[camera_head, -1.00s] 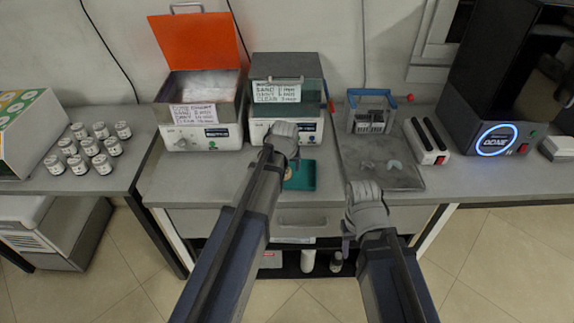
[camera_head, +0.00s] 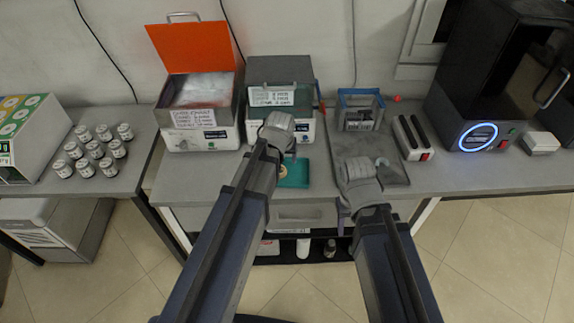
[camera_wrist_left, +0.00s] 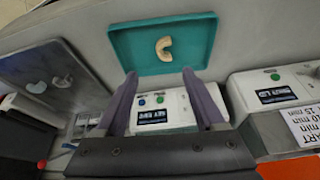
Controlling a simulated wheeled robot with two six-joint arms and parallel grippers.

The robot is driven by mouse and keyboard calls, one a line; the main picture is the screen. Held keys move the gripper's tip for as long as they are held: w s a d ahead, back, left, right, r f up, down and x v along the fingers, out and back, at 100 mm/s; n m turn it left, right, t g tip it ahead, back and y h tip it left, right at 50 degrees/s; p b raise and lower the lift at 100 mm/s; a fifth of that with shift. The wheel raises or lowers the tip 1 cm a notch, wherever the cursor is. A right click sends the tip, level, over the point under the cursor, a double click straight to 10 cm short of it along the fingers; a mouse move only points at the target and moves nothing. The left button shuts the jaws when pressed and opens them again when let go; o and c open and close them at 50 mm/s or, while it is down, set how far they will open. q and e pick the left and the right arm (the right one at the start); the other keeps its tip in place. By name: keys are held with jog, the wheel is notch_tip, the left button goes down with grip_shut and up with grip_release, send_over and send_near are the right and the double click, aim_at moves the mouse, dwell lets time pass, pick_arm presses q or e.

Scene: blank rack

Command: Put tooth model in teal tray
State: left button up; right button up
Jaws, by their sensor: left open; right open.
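The teal tray (camera_head: 298,178) lies on the bench front, partly hidden by my left arm; the left wrist view shows it whole (camera_wrist_left: 120,45). A cream, arch-shaped tooth model (camera_wrist_left: 164,48) lies inside it. Two pale pieces, one rounded (camera_wrist_left: 37,87) and one curved (camera_wrist_left: 62,82), lie on the grey mat (camera_wrist_left: 92,68) beside it. My left gripper (camera_wrist_left: 160,74) is open and empty, with its fingers pointing towards the teal tray. In the head view its fingers are hidden. My right gripper (camera_head: 357,172) is open over the near part of the grey mat, its fingertips unclear.
An orange-lidded machine (camera_head: 200,130) and a green-grey machine (camera_head: 310,127) stand behind the tray. A blue-framed rack (camera_head: 360,112), a switch box (camera_head: 413,137) and a black oven (camera_head: 478,105) stand right. Several jars (camera_head: 97,150) stand on the left bench.

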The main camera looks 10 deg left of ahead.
pick_arm(q)
jog(key=s+d+m+g, duration=0.2)
jog(key=s+d, duration=0.3)
jog(key=s, duration=0.4)
jog(key=s+d+f+m+g, duration=0.1)
jog(key=s+d+m+g, duration=0.1)
jog(key=s+d, duration=0.4)
jog(key=s+m, duration=0.1)
jog(key=s, duration=0.3)
jog(key=shift+d+f+m+g+y, duration=0.15)
jog(key=shift+d+m+g+y, duration=0.05)
jog(key=shift+m+g+y, duration=0.1)
